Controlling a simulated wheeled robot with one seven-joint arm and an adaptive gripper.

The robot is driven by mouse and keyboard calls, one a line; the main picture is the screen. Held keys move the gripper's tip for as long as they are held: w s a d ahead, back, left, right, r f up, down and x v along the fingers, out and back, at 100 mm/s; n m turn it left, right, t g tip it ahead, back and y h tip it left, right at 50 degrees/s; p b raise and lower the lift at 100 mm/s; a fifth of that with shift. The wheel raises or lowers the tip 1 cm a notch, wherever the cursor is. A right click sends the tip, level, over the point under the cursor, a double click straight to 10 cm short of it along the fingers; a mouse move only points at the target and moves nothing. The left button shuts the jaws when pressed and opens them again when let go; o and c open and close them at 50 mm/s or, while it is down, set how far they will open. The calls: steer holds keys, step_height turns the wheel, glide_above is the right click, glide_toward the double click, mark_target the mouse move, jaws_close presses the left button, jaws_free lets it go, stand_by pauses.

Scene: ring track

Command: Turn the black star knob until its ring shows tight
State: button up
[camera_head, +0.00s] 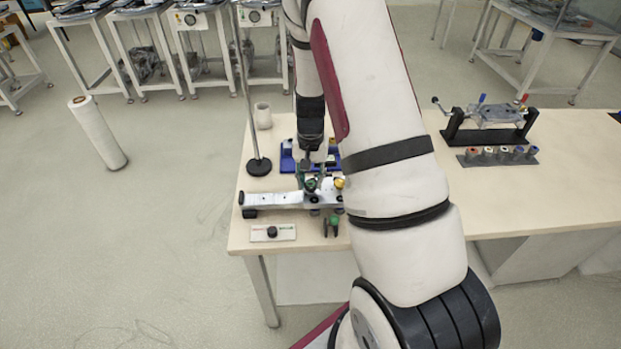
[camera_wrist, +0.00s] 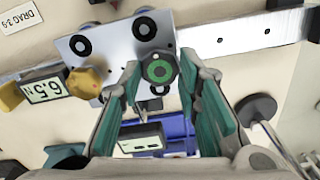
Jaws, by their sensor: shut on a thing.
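The black star knob (camera_wrist: 158,68) is in the upper middle of the wrist view, on a silver plate (camera_wrist: 106,40) with round black-and-white parts. The ring on its top shows green all round, with a dark centre. My gripper (camera_wrist: 158,75) has its teal-padded fingers on either side of the knob and is shut on it. In the head view my gripper (camera_head: 309,172) reaches down onto the rail device (camera_head: 275,199) near the table's left end. My arm hides part of the device there.
A small readout showing about 6.5 N (camera_wrist: 58,86) sits beside a yellow knob (camera_wrist: 89,82). A blue-framed unit (camera_head: 288,160) stands behind the rail. A thin post on a black base (camera_head: 259,167) rises at the left. A plate with a black knob (camera_head: 272,232) lies in front.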

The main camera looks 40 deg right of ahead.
mark_target(310, 184)
steer(key=o, duration=0.9)
steer(key=shift+w+d+r, duration=0.1)
steer(key=shift+w+r, duration=0.05)
steer(key=shift+o, duration=1.2)
step_height(310, 184, up, 12)
steer(key=s+a+r+n+t, duration=0.25)
steer(key=s+a+r, duration=0.35)
steer(key=a+r, duration=0.3)
steer(key=s+a+r+n+t, duration=0.2)
steer(key=s+a+r+n, duration=0.2)
steer(key=s+a+r, duration=0.5)
steer(key=s+r+n+t, duration=0.1)
steer(key=s+r+n, duration=0.2)
steer(key=s+r, duration=0.1)
steer(key=shift+s+a, duration=0.45)
steer(key=shift+s, duration=0.2)
